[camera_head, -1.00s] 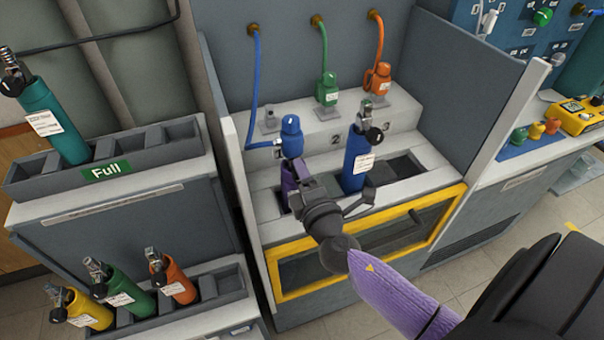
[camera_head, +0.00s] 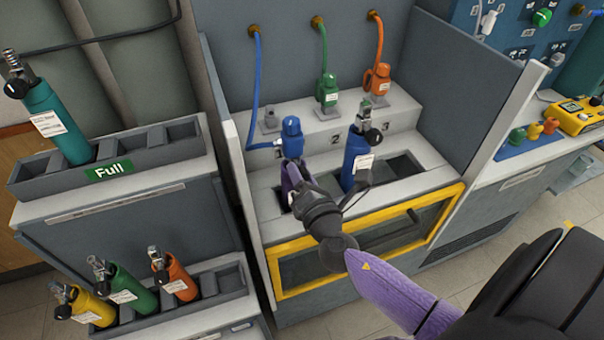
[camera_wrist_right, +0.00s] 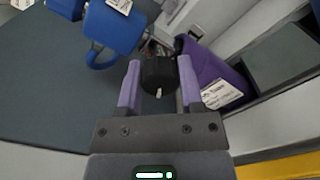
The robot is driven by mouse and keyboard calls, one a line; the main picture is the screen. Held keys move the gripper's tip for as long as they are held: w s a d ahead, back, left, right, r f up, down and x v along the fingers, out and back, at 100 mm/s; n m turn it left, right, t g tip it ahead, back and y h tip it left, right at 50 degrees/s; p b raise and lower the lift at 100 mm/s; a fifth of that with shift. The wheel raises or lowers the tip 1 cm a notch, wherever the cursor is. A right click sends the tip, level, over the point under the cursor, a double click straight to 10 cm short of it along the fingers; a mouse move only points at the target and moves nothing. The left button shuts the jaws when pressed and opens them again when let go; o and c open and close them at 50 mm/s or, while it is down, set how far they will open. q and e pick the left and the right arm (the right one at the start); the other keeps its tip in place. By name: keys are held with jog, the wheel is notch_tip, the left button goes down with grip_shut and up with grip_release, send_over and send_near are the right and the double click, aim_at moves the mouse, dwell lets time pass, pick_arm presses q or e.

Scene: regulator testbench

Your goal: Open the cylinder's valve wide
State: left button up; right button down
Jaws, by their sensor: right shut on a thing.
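A purple cylinder (camera_wrist_right: 208,72) with a white label shows in the right wrist view, beside the fingers. Its black valve knob (camera_wrist_right: 158,76) sits between the two purple fingers of my right gripper (camera_wrist_right: 159,88), which is shut on it. In the head view my right gripper (camera_head: 297,178) reaches into the first bay of the bench, just below the blue regulator (camera_head: 291,138) on its hose. There the gripper hides the knob and most of the cylinder. The blue regulator also shows in the wrist view (camera_wrist_right: 115,28). My left gripper is not in view.
A blue cylinder (camera_head: 356,158) stands close to the right of my gripper in the second bay. Green (camera_head: 327,92) and orange (camera_head: 377,80) regulators rest on the shelf behind. Side panels flank the bays; a yellow-framed window (camera_head: 452,215) is in front. Cylinder racks stand left.

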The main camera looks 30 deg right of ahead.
dwell(0.5)
jog(key=shift+c, duration=1.2)
grip_release()
jog(key=v, duration=1)
jog(key=shift+b, duration=0.45)
jog(key=shift+d, duration=0.1)
